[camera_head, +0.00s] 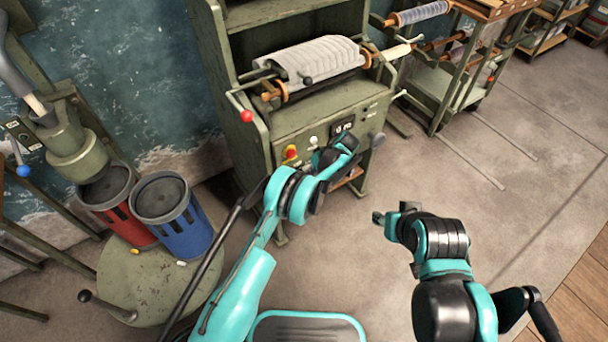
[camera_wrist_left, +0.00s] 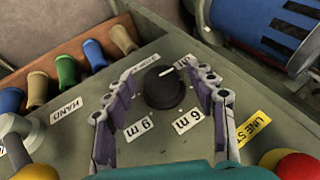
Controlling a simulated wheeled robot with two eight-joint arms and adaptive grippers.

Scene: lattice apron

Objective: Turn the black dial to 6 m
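The black dial (camera_wrist_left: 164,88) sits on the green panel in the left wrist view. Its white mark is at the dial's upper edge there, pointing away from the "6 m" label (camera_wrist_left: 187,121) and the "9 m" label (camera_wrist_left: 139,129). Another label (camera_wrist_left: 147,62) is above left, its text too small to read. My left gripper (camera_wrist_left: 160,112) is open, with its fingers on either side of the dial; contact cannot be told. In the head view, my left gripper (camera_head: 338,148) is at the machine's front and hides the dial. My right gripper (camera_head: 394,213) is open and empty over the floor.
The green machine (camera_head: 285,130) has a small display (camera_head: 343,127) and a red-tipped lever (camera_head: 246,116). Red and yellow buttons (camera_head: 290,153) are beside my left arm. Red (camera_head: 115,210) and blue (camera_head: 178,215) cans stand at left.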

